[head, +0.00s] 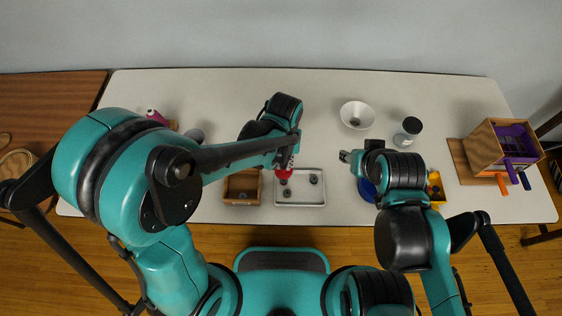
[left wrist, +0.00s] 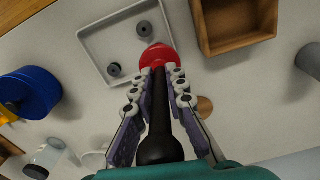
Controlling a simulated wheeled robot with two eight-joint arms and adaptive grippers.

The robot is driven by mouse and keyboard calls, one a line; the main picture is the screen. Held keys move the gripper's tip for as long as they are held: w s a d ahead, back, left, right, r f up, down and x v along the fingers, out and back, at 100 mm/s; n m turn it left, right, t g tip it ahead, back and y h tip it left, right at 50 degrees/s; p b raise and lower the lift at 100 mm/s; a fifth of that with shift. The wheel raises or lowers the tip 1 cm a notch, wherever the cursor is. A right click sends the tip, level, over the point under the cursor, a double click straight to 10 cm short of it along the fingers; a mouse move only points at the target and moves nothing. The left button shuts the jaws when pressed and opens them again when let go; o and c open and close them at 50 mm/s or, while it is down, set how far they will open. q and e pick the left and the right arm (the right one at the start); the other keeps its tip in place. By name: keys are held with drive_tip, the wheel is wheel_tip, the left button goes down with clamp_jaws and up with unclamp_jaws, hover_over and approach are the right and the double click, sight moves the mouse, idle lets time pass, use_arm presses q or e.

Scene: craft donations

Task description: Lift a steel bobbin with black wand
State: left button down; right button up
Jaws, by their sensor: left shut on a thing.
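My left gripper (left wrist: 159,85) is shut on a black wand (left wrist: 160,130) with a round red tip (left wrist: 158,56). In the head view the red tip (head: 284,173) is over the left part of a pale grey tray (head: 301,204). Steel bobbins lie in the tray, one at the right (head: 313,179) and one at the front left (head: 287,194). The left wrist view shows bobbins (left wrist: 144,29) (left wrist: 114,69) clear of the tip. The tip hides part of the tray's edge; I cannot tell whether it touches anything. My right gripper (head: 345,156) is right of the tray, its jaws unclear.
A wooden box (head: 243,199) stands left of the tray. A blue container (left wrist: 27,95) is on the tray's other side, partly behind my right arm. A white bowl (head: 357,115), a jar (head: 408,131) and a wooden holder (head: 490,150) stand farther right. The table's back middle is clear.

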sight(284, 170)
use_arm(q)
drive_tip(key=shift+d+f+b, duration=0.1)
drive_tip(key=shift+f+b, duration=2.15)
drive_tip(key=shift+f, duration=0.75)
drive_tip(key=shift+r+p, duration=2.8)
drive_tip(key=shift+r, duration=0.8)
drive_tip(key=shift+f, duration=0.1)
